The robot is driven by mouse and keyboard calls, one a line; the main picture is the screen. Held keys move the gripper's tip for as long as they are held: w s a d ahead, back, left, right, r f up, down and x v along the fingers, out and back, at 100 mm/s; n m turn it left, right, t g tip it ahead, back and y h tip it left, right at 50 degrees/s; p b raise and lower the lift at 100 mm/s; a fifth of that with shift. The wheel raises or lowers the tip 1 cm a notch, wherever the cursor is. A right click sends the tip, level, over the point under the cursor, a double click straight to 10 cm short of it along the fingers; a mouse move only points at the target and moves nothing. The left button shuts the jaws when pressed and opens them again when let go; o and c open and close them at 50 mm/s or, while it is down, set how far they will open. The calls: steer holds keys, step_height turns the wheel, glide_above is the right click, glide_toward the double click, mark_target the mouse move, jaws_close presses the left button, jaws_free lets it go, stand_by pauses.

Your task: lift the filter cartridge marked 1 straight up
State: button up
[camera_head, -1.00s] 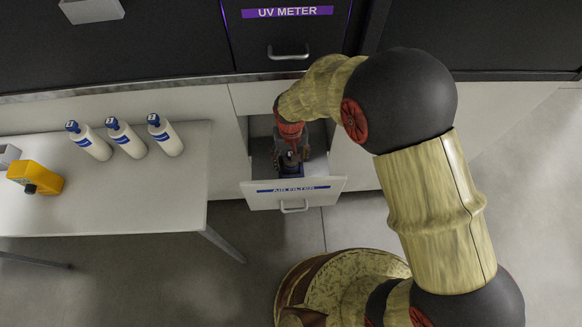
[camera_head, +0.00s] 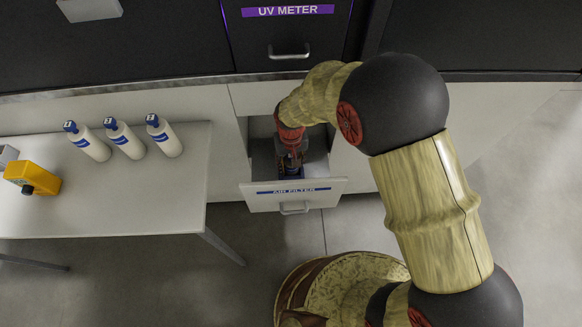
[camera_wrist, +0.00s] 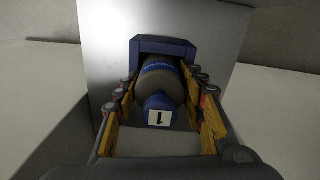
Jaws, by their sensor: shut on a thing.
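The filter cartridge marked 1 (camera_wrist: 160,118) shows in the wrist view with a blue cap, a white label reading 1 and a grey body with a blue band. Its far end is at a dark blue block-shaped holder (camera_wrist: 163,46). My gripper (camera_wrist: 163,90) is shut on the cartridge, with a finger on each side of it. In the head view, my gripper (camera_head: 291,160) points down into the open drawer marked AIR FILTER (camera_head: 262,193). There the cartridge is mostly hidden by my gripper. I cannot tell whether it is clear of the holder.
The drawer's front and walls stand close around my gripper. A white table (camera_head: 110,212) at the left holds three white bottles with blue caps (camera_head: 127,143) and a yellow device (camera_head: 33,178). A closed compartment marked UV METER (camera_head: 290,35) is above the drawer.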

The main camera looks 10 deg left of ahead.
steer(key=c, duration=0.5)
steer(key=shift+o, duration=0.2)
steer(key=shift+r, duration=0.1)
step_height(320, 180, up, 18)
steer(key=p, duration=0.6)
steer(key=s+a+p, duration=0.3)
steer(key=s+a, duration=0.1)
steer(key=a, duration=1.3)
steer(key=shift+a, duration=0.3)
